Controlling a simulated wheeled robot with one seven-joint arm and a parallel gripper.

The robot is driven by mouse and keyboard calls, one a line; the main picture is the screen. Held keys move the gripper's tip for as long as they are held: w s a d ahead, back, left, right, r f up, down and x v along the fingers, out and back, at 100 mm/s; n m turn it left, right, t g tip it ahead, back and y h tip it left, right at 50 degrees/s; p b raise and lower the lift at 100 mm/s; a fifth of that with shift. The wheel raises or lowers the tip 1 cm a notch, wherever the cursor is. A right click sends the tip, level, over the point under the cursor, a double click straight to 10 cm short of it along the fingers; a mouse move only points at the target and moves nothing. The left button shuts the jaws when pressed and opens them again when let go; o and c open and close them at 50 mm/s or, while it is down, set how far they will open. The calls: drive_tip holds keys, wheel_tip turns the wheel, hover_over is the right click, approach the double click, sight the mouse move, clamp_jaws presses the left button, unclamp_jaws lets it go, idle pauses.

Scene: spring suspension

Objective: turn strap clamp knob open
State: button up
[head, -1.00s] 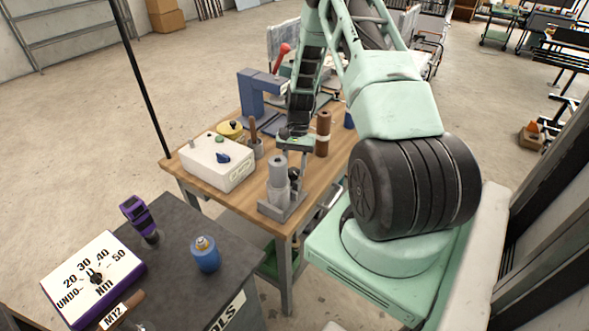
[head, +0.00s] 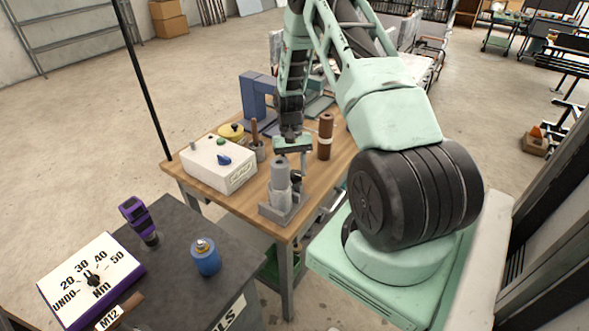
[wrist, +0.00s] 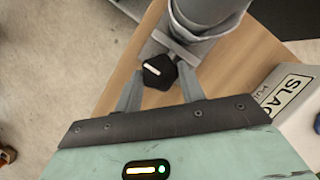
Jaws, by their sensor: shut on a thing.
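The strap clamp knob (wrist: 159,71) is black and lobed with a pale bar mark on its face. It sits on the clamp's metal bar, beside a grey cylinder (wrist: 205,15). In the head view the knob (head: 297,180) is a small dark shape to the right of the grey cylinder (head: 279,175), which stands upright on a grey base (head: 287,212). My gripper (wrist: 159,80) has one finger on each side of the knob and is shut on it. In the head view the gripper's fingers are small and partly hidden.
A white box (head: 218,165) with a blue knob stands left on the wooden table (head: 250,207). A brown cylinder (head: 325,138) stands behind the clamp to the right. A blue press frame (head: 252,95) is at the back. In the wrist view, a labelled box (wrist: 296,100) is at right.

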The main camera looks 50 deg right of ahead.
drive_tip(key=o, duration=1)
drive_tip(key=shift+r, duration=0.15)
drive_tip(key=b+v, duration=0.3)
drive_tip(key=v, duration=1.4)
drive_tip(key=shift+r+b, duration=0.15)
drive_tip(key=shift+b, duration=0.2)
drive_tip(key=shift+a, duration=0.1)
